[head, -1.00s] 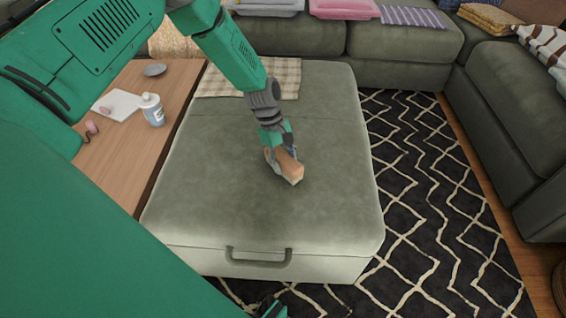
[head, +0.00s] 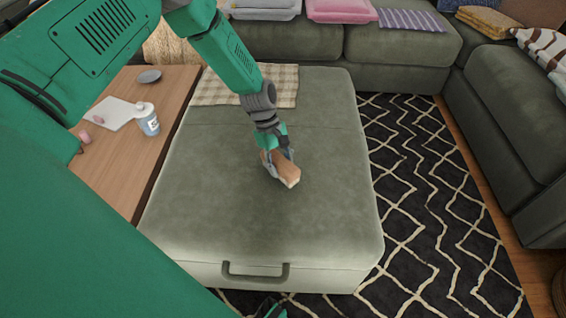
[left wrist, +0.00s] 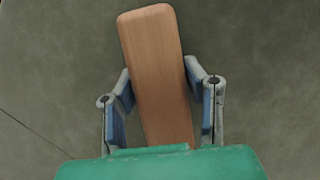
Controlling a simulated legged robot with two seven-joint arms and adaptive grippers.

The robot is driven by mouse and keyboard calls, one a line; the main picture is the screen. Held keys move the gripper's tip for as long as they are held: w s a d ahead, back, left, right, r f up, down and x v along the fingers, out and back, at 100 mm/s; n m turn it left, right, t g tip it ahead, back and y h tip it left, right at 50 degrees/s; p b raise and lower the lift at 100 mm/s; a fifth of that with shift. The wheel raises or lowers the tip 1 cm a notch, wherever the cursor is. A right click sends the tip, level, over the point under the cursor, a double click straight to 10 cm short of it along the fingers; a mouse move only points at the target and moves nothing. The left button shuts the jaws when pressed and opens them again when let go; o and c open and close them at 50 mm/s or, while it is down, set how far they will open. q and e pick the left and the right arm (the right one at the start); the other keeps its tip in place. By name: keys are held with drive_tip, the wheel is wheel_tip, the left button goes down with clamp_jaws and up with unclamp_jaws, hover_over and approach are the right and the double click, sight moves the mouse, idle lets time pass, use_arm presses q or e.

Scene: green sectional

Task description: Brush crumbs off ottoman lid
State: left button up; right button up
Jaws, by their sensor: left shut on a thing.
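The ottoman (head: 215,215) stands in the middle of the head view, its grey-green lid closed and a handle on its front. My left gripper (head: 279,160) is over the middle of the lid, shut on a wooden brush (head: 287,176). In the left wrist view, the brush's long brown wooden back (left wrist: 157,70) lies between the two fingers (left wrist: 162,105). The bristles are hidden, and I cannot tell whether they touch the lid. I cannot make out any crumbs on the lid.
A checked cloth (head: 225,88) lies on the lid's far left. A wooden table (head: 118,165) along the left side holds a bottle (head: 147,121) and a grey dish (head: 150,76). Sofa sections (head: 395,65) stand behind and right. Patterned rug (head: 425,190) covers the floor at right.

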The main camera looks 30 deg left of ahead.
sight(283, 163)
use_arm(q)
wheel_tip(283, 163, up, 3)
drive_tip(key=shift+d+r+p, duration=0.1)
drive_tip(key=shift+d+p, duration=0.05)
drive_tip(key=shift+p, duration=0.6)
drive_tip(key=shift+r+p, duration=1)
drive_tip(key=shift+p, duration=0.1)
wheel_tip(283, 163, up, 2)
drive_tip(key=shift+r+p, duration=0.1)
drive_tip(key=shift+p, duration=1)
